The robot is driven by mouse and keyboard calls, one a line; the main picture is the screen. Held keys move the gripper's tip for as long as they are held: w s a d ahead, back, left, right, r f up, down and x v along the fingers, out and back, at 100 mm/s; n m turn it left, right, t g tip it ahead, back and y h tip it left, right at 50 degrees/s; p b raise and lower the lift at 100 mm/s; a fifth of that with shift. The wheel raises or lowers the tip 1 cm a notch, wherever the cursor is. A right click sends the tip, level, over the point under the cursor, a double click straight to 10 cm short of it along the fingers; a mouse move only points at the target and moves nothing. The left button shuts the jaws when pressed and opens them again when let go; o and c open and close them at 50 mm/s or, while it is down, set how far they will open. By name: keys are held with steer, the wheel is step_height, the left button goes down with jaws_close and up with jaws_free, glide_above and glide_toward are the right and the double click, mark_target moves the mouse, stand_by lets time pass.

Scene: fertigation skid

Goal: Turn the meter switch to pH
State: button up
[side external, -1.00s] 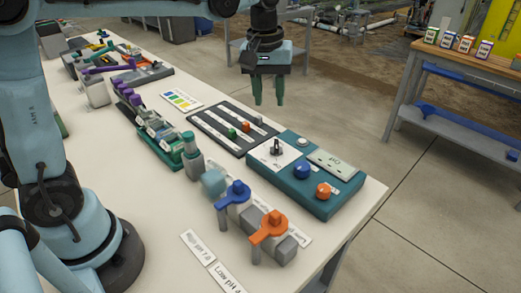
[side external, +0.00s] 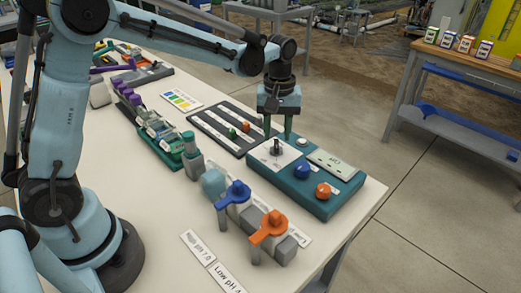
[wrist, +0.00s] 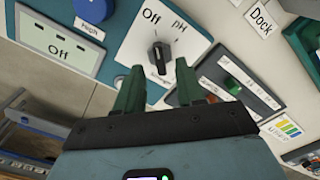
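The meter switch is a black knob (side external: 277,147) on a white plate of the teal meter box (side external: 318,205). In the wrist view the knob (wrist: 160,55) has a white mark towards "Off"; "pH" is printed to the right of that. A third label beside the knob is partly hidden and unclear. The meter display (wrist: 60,45) reads "Off". My gripper (side external: 280,132) is open and empty, its green fingers pointing down above the far edge of the meter box. In the wrist view the fingers (wrist: 159,75) stand apart, close to the knob without visibly gripping it.
A blue button (side external: 302,171) and an orange button (side external: 323,191) sit on the meter box. A dark slotted panel (side external: 222,128) lies beside it. Blue (side external: 236,194) and orange (side external: 270,228) valve handles stand in front.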

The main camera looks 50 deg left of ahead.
mark_target(276, 148)
steer(key=shift+f, duration=1.4)
jaws_close()
